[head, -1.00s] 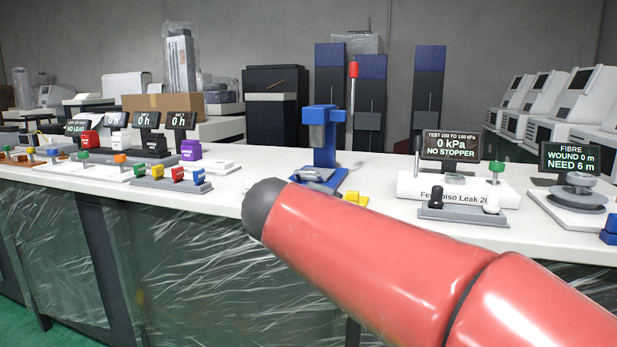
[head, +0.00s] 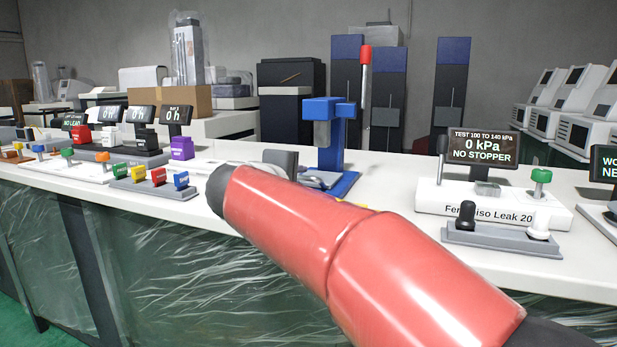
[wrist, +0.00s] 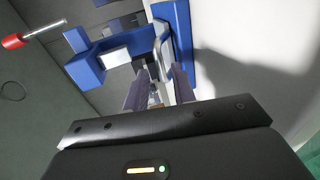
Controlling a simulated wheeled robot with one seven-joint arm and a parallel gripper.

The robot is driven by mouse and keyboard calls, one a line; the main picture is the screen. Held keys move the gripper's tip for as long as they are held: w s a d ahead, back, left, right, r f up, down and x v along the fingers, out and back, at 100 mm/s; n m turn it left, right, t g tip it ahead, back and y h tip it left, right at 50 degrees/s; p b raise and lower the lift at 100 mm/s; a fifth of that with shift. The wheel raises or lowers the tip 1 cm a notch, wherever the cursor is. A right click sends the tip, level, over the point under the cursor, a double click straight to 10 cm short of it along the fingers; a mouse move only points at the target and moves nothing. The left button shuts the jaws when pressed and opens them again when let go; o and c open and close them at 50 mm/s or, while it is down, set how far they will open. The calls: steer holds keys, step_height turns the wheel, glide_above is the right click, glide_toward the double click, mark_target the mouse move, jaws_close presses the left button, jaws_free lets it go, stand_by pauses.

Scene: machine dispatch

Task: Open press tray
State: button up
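The blue press (head: 338,150) stands on the white bench, with a lever ending in a red knob (head: 366,54). A silvery part that looks like its tray (head: 322,178) lies low at its base, partly hidden. My red arm reaches toward the press, and part of my gripper shows as a grey block beside its base. In the wrist view my gripper (wrist: 160,75) has its two fingers apart, pointing at the press's blue frame (wrist: 180,40). A pale part of the press lies close to the fingertips. I cannot tell whether they touch it.
The leak tester (head: 490,200) stands right of the press. Left are coloured blocks on a grey rack (head: 150,187) and a purple block (head: 182,148). Bare bench shows between the press and the leak tester. A yellow item is mostly hidden behind my arm.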

mark_target(306, 179)
steer(key=x, duration=0.4)
steer(key=shift+w+d+f, duration=0.15)
steer(key=shift+w, duration=0.2)
jaws_close()
